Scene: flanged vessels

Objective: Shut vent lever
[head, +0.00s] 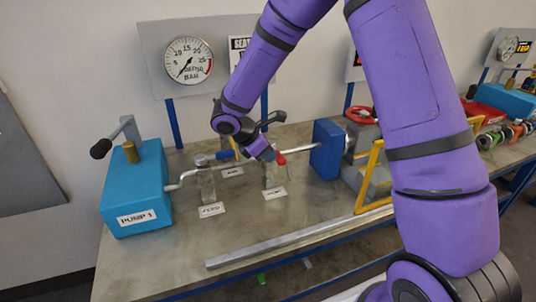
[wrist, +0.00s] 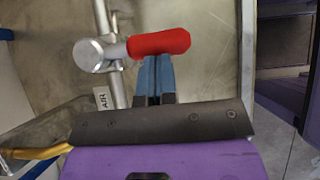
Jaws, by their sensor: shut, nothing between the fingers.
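The vent lever has a red grip (head: 280,158) and stands above the label that seems to read VENT (head: 275,193), in the middle of the bench. In the wrist view its red grip (wrist: 160,42) points right from a round metal hub (wrist: 93,55) on a pipe. My gripper (head: 268,154) is right at the red grip in the head view. In the wrist view the blue fingers of my gripper (wrist: 157,62) are together and empty, with their tips against or just under the red grip. I cannot tell whether they touch. The valve body is partly hidden.
A blue-handled valve (head: 226,154) sits left of my gripper, near the AIR label (head: 232,172). A blue pump box (head: 137,192) stands at left. A blue block (head: 326,150) and yellow frame (head: 371,170) are at right. The bench front (head: 240,235) is mostly clear.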

